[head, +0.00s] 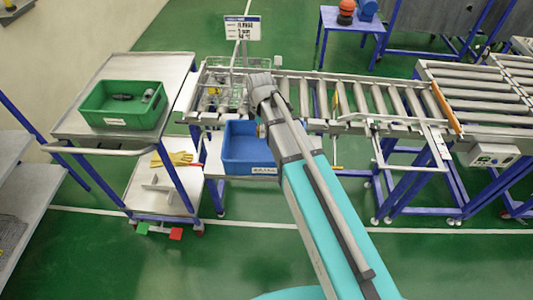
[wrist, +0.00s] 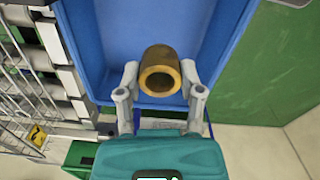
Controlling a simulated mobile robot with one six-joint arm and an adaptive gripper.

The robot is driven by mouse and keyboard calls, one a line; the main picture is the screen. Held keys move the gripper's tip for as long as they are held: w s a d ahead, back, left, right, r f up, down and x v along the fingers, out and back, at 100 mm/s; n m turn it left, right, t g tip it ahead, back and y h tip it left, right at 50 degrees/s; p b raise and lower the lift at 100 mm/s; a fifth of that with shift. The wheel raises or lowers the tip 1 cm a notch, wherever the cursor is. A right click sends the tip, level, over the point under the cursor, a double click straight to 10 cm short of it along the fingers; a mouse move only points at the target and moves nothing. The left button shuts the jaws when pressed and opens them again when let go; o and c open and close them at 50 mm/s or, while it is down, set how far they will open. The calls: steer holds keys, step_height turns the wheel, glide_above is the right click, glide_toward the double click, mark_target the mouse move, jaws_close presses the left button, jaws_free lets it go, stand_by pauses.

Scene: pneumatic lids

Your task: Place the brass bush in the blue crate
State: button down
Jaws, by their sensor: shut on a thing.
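The brass bush (wrist: 160,71) is a short hollow cylinder, seen in the wrist view between my fingers. My gripper (wrist: 160,84) is shut on it, one finger on each side. The blue crate (wrist: 108,50) lies behind the bush in the wrist view, its floor and walls showing around it. I cannot tell how high the bush is above the crate floor. In the head view the blue crate (head: 247,158) sits below the roller conveyor, and my arm reaches across its right part. My gripper (head: 263,128) is small and partly hidden there.
A green crate (head: 125,118) with dark parts stands on a trolley at the left. A wire basket (head: 214,95) sits on the conveyor's left end, below a sign (head: 242,27). The roller conveyor (head: 350,97) runs behind the blue crate. Yellow gloves (head: 172,159) lie on the trolley's lower shelf.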

steer(key=shift+s+d, duration=0.1)
steer(key=s+d+n, duration=0.1)
steer(key=s+d, duration=0.5)
steer(key=s, duration=0.5)
steer(key=shift+s+r+p, duration=0.3)
steer(key=shift+s+r, duration=0.05)
steer(key=shift+d, duration=0.1)
steer(key=b, duration=0.9)
glide_above(266, 156)
step_height(266, 156, down, 9)
steer(key=shift+f, duration=0.1)
